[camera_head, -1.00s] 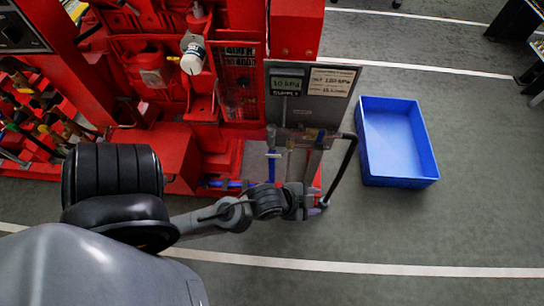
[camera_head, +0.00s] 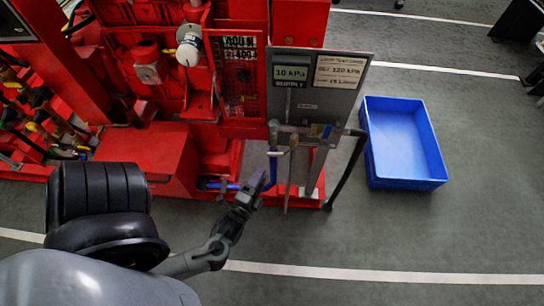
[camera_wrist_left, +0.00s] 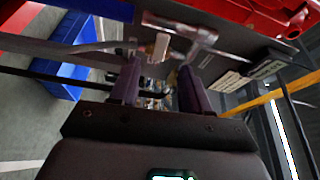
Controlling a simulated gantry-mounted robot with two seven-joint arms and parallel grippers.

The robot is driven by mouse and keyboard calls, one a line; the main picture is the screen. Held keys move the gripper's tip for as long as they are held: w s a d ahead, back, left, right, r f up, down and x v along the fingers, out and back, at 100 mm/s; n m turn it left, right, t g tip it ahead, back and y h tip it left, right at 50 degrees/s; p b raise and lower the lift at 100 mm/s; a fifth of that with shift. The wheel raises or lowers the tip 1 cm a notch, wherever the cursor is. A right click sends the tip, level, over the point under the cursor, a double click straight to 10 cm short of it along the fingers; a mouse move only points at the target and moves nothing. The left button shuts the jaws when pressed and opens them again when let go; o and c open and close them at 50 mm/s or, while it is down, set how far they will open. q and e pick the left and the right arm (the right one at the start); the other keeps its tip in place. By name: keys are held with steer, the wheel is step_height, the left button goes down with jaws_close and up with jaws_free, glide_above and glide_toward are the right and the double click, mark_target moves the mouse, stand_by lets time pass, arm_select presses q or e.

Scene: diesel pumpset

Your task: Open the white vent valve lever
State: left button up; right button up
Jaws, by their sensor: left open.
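A pale, whitish lever (camera_head: 293,142), which looks like the vent valve lever, sits on the grey pipework (camera_head: 310,132) under the sign panel. In the left wrist view a pale lever end (camera_wrist_left: 158,46) shows just ahead of the fingers, beside a metal pipe fitting (camera_wrist_left: 200,38). My right gripper is not in view.
A grey panel (camera_head: 318,97) with pressure labels stands above the pipework. A dark hose (camera_head: 345,172) hangs to its right. A blue bin (camera_head: 403,145) lies on the floor further right. The red pumpset frame (camera_head: 150,160) fills the left. The floor in front is clear.

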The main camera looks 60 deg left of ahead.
mark_target(273, 155)
arm_select(q)
steer(key=b+x, duration=0.3)
steer(key=x, duration=0.7)
steer(key=shift+r, duration=0.15)
jaws_close()
